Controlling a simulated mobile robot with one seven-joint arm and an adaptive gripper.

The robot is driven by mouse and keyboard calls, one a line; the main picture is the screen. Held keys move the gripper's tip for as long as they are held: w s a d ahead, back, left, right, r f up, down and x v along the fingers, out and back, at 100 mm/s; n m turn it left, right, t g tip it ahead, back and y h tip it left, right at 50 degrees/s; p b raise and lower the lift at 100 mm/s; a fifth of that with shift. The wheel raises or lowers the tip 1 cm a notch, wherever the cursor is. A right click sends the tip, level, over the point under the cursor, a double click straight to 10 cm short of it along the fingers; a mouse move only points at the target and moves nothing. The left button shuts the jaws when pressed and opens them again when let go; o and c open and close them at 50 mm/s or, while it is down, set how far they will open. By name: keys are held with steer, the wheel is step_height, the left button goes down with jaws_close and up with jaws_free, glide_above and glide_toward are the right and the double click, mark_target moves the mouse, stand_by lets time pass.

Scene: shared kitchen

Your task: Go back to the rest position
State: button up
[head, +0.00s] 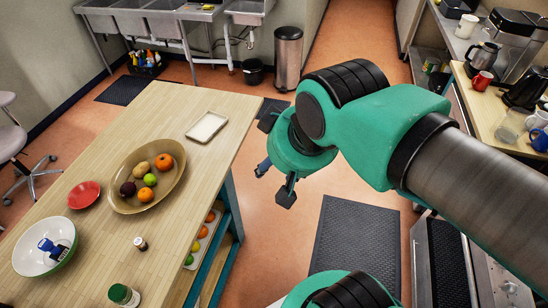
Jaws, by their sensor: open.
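My gripper (275,160) hangs from my green arm beside the right edge of the wooden table (185,115), over the floor. Its fingers are apart, and no object shows between them. The arm wrist hides part of the gripper. The arm reaches in from the right side of the view, bent at the elbow.
On the table are a brown fruit bowl (122,198), a white tray (207,127), a red dish (84,195), a white bowl (30,262) and small bottles. A right-hand counter (480,100) holds kettles and mugs. A dark mat (355,240) lies on the floor between.

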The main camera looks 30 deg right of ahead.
step_height(320, 180, down, 2)
steer(key=shift+f+b, duration=0.1)
steer(key=shift+b, duration=0.9)
